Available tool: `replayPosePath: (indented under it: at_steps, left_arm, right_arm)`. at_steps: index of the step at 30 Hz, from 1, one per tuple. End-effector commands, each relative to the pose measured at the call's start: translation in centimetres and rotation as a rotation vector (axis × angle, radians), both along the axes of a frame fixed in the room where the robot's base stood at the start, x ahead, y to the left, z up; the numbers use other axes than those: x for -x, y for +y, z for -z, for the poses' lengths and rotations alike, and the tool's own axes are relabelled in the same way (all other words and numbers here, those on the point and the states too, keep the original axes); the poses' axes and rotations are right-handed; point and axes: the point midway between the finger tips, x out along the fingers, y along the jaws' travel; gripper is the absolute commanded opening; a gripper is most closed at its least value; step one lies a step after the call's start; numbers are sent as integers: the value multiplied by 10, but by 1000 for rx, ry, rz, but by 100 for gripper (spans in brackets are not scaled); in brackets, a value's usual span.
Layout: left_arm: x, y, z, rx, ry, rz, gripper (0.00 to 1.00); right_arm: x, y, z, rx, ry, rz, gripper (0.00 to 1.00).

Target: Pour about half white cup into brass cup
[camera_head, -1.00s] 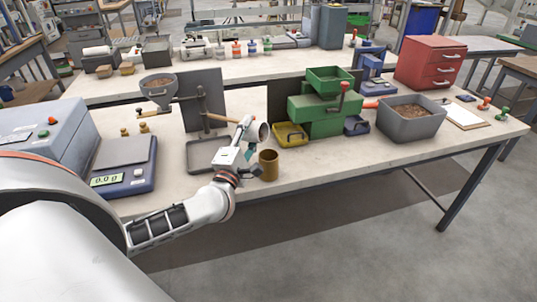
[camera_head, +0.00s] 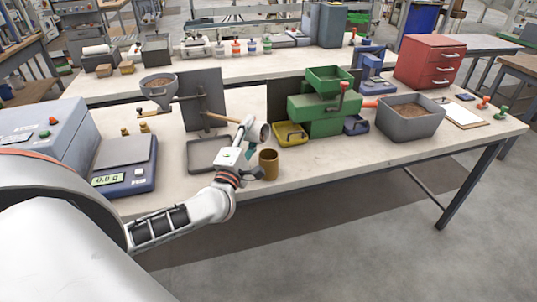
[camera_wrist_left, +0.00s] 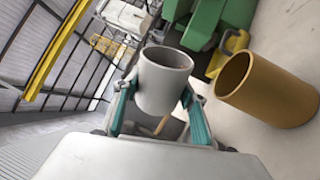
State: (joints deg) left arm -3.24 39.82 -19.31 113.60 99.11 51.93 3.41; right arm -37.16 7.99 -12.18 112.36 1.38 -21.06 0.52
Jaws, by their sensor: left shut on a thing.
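My left gripper (camera_head: 246,146) is shut on the white cup (camera_head: 257,132), holding it above the bench. In the left wrist view the teal fingers (camera_wrist_left: 158,108) grip the sides of the white cup (camera_wrist_left: 164,85). The brass cup (camera_head: 268,165) stands upright on the bench just below and to the right of the gripper. It also shows in the left wrist view (camera_wrist_left: 275,92), apart from the white cup. The contents of both cups are hidden. My right gripper is out of view.
A grey tray (camera_head: 196,166) and a scale (camera_head: 125,163) lie left of the gripper. Behind stand a funnel (camera_head: 158,86), a yellow bin (camera_head: 291,138) and a green machine (camera_head: 325,110). A grey bin of pellets (camera_head: 410,124) is further right. The bench front right of the brass cup is clear.

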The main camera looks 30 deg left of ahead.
Motion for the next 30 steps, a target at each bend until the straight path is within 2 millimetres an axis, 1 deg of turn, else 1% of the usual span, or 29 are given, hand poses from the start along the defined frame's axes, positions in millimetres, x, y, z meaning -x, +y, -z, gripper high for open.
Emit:
replayPosePath:
  at_steps: [30]
  left_arm:
    - [0, -3, 3, -69, 3, 0, 18]
  right_arm:
    - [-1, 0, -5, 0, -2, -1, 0]
